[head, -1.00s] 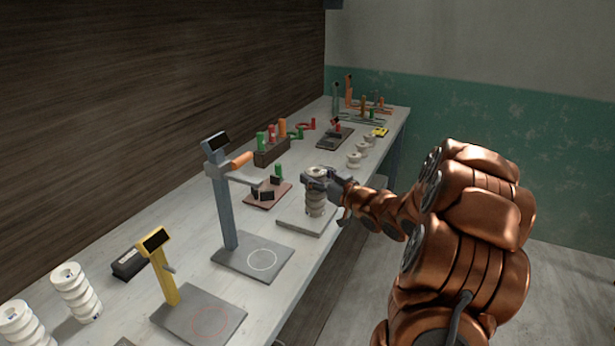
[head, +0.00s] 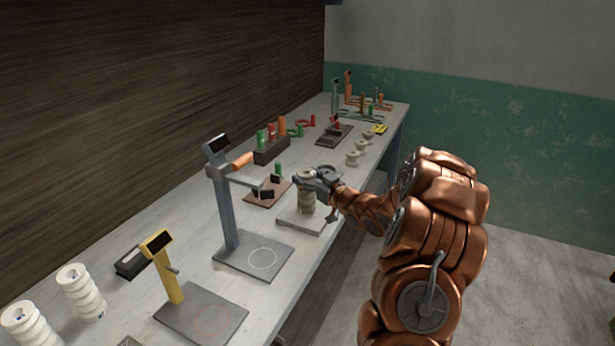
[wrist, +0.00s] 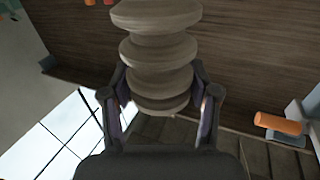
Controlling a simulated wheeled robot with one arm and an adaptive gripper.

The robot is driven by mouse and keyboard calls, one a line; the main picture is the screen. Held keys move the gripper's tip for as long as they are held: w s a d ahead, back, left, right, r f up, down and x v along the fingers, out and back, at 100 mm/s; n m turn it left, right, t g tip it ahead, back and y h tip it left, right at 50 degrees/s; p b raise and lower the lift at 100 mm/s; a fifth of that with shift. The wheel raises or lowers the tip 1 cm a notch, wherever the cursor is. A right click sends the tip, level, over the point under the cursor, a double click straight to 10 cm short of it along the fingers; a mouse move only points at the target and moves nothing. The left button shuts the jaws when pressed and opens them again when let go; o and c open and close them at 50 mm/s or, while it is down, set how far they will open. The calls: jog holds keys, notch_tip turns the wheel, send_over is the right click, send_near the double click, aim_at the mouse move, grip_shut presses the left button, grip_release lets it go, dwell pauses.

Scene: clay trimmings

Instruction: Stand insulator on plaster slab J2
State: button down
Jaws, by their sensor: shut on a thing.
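The insulator (head: 306,200) is a pale, ribbed, stacked-disc piece, upright at the pale plaster slab (head: 288,218) on the bench. Its base appears at or just above the slab top; I cannot tell whether it touches. No J2 mark is readable. My gripper (head: 312,176) is shut on the insulator near its upper end. In the wrist view the ribbed insulator (wrist: 160,52) fills the space between the two fingers of my gripper (wrist: 160,88).
A grey stand with a plate (head: 262,262) and a yellow stand (head: 165,270) are in front. A reddish tray (head: 256,199) lies behind the slab. White spools (head: 353,158) stand beyond. Two more ribbed insulators (head: 80,290) are at front left. The bench's right edge is close to the slab.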

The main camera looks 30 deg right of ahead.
jog(key=shift+f, duration=0.2)
jog(key=shift+c, duration=1.4)
grip_release()
jog(key=shift+r, duration=0.2)
jog(key=shift+s+d+f, duration=0.1)
jog(key=shift+s+f, duration=0.05)
jog(key=shift+s, duration=0.15)
jog(key=s+d+b, duration=0.1)
jog(key=s+b, duration=0.1)
jog(key=s, duration=0.9)
jog(key=shift+s+d+b, duration=0.2)
jog(key=shift+d+b, duration=0.1)
